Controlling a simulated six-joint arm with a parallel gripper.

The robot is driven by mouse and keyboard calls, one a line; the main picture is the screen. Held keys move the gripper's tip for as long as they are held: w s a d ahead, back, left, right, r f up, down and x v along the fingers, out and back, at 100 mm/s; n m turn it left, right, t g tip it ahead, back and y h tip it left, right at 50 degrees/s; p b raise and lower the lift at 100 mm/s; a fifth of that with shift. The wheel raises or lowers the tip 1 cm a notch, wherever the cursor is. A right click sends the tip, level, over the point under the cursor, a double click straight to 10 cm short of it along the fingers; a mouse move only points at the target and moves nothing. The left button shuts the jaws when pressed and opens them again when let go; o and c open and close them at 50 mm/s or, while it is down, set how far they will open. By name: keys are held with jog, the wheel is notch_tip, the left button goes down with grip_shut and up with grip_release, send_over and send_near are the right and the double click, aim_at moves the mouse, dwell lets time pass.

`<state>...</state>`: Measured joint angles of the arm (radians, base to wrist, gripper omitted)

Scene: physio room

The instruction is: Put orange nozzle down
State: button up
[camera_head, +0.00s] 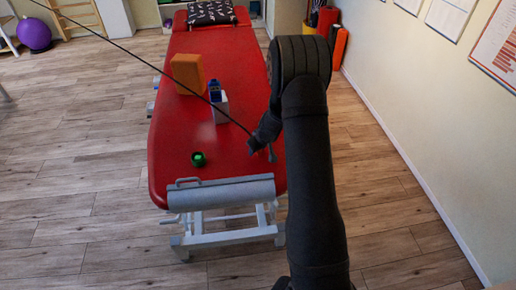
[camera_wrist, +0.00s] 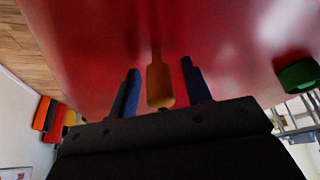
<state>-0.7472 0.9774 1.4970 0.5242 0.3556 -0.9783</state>
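The orange nozzle (camera_wrist: 159,86) shows in the wrist view between the two blue fingers of my gripper (camera_wrist: 160,88), its narrow end pointing up the picture over the red surface. A strip of red shows on each side between nozzle and fingers, so the fingers look open around it, not pressed on it. I cannot tell whether the nozzle touches the surface. In the head view my gripper (camera_head: 268,150) is low over the right side of the red treatment table (camera_head: 185,130), near its front end. The nozzle cannot be made out there.
A green round object (camera_head: 198,159) lies on the table left of my gripper, also in the wrist view (camera_wrist: 298,75). Farther back stand an orange block (camera_head: 188,73), a white box (camera_head: 220,107) and a blue bottle (camera_head: 215,91).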

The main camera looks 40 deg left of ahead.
jog(key=v, duration=1.2)
jog(key=shift+r, duration=0.2)
jog(key=shift+a, duration=0.1)
jog(key=x, duration=1.2)
jog(key=shift+f, duration=0.25)
jog(key=shift+r, duration=0.15)
